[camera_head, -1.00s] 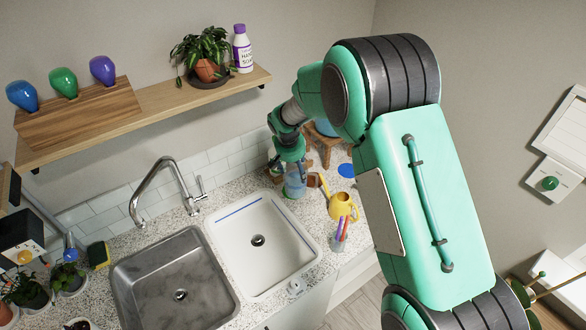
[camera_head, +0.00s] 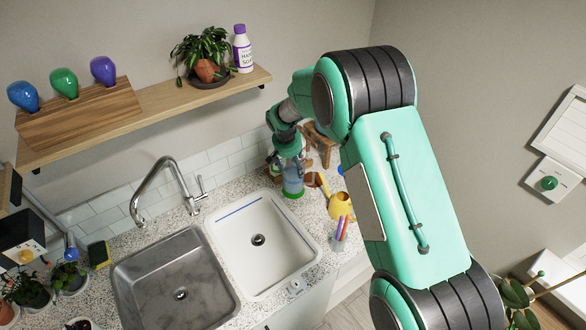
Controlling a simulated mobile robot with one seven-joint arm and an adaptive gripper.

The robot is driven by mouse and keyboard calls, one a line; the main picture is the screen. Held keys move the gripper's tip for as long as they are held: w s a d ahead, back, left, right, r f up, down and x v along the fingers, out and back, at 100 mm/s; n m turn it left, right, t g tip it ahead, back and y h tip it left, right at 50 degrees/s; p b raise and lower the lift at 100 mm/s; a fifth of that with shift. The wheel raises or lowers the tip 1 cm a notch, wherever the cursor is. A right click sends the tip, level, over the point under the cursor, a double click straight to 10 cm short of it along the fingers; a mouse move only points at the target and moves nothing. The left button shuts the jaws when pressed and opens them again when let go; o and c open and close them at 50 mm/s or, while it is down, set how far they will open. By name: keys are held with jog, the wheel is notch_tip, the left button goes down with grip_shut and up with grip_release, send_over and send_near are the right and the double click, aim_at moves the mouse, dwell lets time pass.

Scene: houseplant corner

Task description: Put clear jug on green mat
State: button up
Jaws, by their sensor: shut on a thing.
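My gripper (camera_head: 290,158) is above the counter behind the white basin, pointing down. It is shut on the clear jug (camera_head: 293,181), which looks bluish and nearly upright. The gripper and wrist hide the jug's top. A green patch, likely the green mat (camera_head: 293,195), shows as a thin edge just below the jug's base; the jug covers the rest. I cannot tell whether the jug touches it.
A yellow watering can (camera_head: 340,205) and a cup with coloured sticks (camera_head: 340,235) stand to the right. A wooden stool-like stand (camera_head: 320,143) is behind. A blue disc (camera_head: 341,169) is partly hidden by my arm. The white basin (camera_head: 275,262) lies in front.

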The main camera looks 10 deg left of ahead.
jog(key=shift+f, duration=0.95)
jog(key=shift+f, duration=0.2)
jog(key=o, duration=1.9)
jog(key=shift+o, duration=0.2)
jog(key=shift+r, duration=0.15)
jog(key=v, duration=1.2)
jog(key=shift+s, duration=0.1)
